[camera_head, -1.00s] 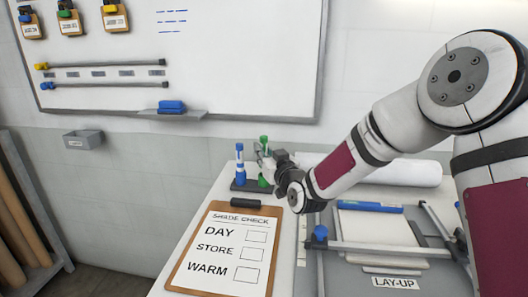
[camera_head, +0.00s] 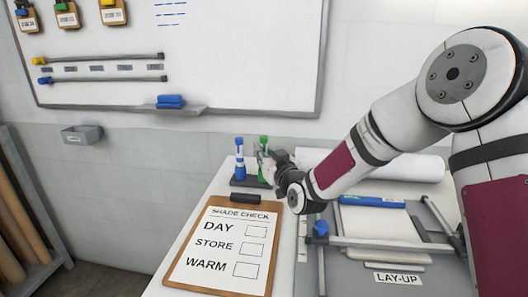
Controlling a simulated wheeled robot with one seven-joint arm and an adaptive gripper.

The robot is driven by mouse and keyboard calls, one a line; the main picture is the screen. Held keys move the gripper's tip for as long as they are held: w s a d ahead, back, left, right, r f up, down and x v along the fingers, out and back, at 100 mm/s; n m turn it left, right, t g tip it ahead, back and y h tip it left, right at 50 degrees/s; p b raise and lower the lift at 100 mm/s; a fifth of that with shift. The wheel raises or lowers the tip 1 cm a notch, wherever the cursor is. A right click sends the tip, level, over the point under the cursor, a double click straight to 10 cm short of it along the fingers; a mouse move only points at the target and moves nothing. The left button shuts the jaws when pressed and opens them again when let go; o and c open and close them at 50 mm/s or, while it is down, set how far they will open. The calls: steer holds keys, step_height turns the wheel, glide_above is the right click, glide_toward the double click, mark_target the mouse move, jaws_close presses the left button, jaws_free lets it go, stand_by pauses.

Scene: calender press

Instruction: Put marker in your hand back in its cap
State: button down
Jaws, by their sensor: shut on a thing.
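My gripper (camera_head: 263,160) is shut on a green marker (camera_head: 263,143) near the back left corner of the white table. The marker stands about upright, its green top showing above the fingers and some green showing below them. A dark stand (camera_head: 239,182) sits on the table under it, and a blue marker (camera_head: 240,158) stands upright in the stand, left of my gripper. A green cap is partly hidden by my gripper, and I cannot tell whether the marker's tip is inside it.
A clipboard (camera_head: 176,277) reading "SHADE CHECK" lies in front of the stand. A lay-up board (camera_head: 365,279) with rails and a blue tool (camera_head: 373,201) lies to the right. A white roll (camera_head: 410,168) lies behind my arm. A whiteboard (camera_head: 240,60) hangs on the wall.

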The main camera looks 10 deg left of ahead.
steer(key=shift+f, duration=0.35)
steer(key=c, duration=1.4)
jaws_free()
steer(key=shift+c, duration=0.2)
steer(key=shift+r, duration=0.1)
